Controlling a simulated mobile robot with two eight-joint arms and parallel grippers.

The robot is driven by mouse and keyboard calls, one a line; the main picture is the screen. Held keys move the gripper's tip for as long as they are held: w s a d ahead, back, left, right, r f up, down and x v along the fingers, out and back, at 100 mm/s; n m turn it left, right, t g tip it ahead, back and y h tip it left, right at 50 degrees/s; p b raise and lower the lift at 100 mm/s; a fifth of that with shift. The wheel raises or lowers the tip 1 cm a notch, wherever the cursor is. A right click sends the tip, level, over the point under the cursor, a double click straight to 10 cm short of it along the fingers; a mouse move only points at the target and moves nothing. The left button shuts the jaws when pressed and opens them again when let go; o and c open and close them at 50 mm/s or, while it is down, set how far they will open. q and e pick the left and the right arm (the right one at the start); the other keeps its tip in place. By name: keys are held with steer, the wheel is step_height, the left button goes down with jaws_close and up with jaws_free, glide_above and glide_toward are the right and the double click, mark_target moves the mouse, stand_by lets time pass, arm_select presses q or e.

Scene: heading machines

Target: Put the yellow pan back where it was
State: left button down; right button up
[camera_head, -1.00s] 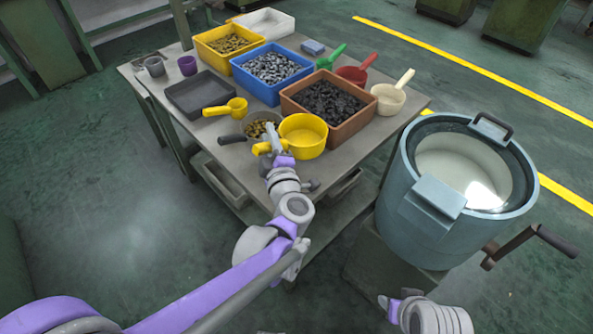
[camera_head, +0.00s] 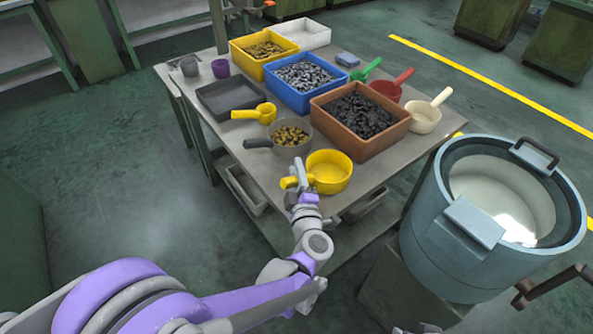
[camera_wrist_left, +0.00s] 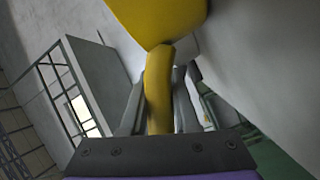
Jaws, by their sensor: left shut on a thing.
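The yellow pan (camera_head: 329,173) is over the near corner of the table (camera_head: 232,168), in front of the brown bin. I cannot tell if its base touches the tabletop. My left gripper (camera_head: 299,181) is shut on its handle. In the left wrist view the yellow handle (camera_wrist_left: 158,92) lies between the fingers, and part of the pan body (camera_wrist_left: 160,18) shows at the top. My right gripper is not seen; only a bit of grey arm shows at the bottom edge of the head view.
A grey pan with brass-coloured pieces (camera_head: 291,150) sits just behind the yellow pan. The brown bin (camera_head: 372,152), blue bin (camera_head: 302,100) and a small yellow scoop (camera_head: 266,113) are farther back. A large blue-grey drum (camera_head: 440,255) stands right of the table.

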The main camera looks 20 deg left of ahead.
arm_select(q)
steer(key=c, duration=0.7)
jaws_free()
steer(key=shift+f, duration=0.15)
steer(key=shift+o, duration=0.2)
